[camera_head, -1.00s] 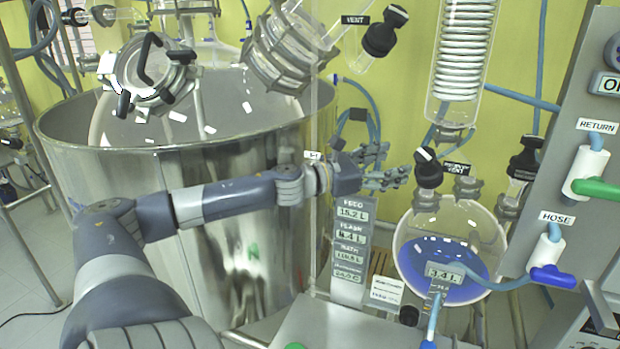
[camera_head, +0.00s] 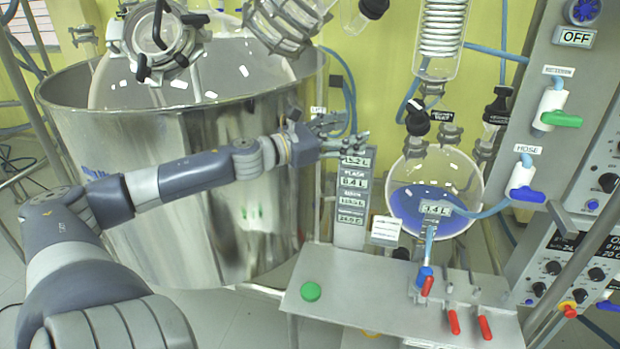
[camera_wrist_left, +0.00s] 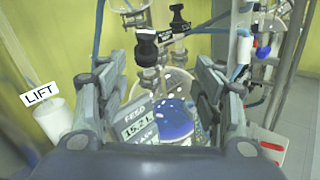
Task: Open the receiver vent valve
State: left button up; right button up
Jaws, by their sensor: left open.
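The receiver vent valve has a black knob (camera_head: 417,121) with a white mark, on a glass neck above the round receiver flask (camera_head: 462,172), which holds blue liquid. A black label (camera_head: 441,116) sits beside the knob. In the left wrist view the knob (camera_wrist_left: 146,42) stands upright beyond the fingers, left of centre. My left gripper (camera_head: 352,133) is open and empty, to the left of the knob with a clear gap. Its two fingers (camera_wrist_left: 160,78) frame the flask in the wrist view. I cannot tell the valve's setting. My right gripper is out of view.
A large steel vessel (camera_head: 215,200) stands behind my left arm. A readout panel (camera_head: 351,205) is just below the gripper. Another black knob (camera_head: 497,105) stands right of the flask. The control panel with a green handle (camera_head: 561,119) and blue handle (camera_head: 527,194) is at the right.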

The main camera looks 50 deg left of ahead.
pick_arm(q)
jog(key=s+a+f+n+y, duration=0.2)
jog(key=f+n+y, duration=0.3)
jog(key=f+n, duration=0.6)
jog(key=shift+s+a+f+g, duration=0.3)
jog(key=shift+s+a, duration=0.1)
jog(key=shift+s, duration=0.3)
jog(key=shift+s, duration=0.1)
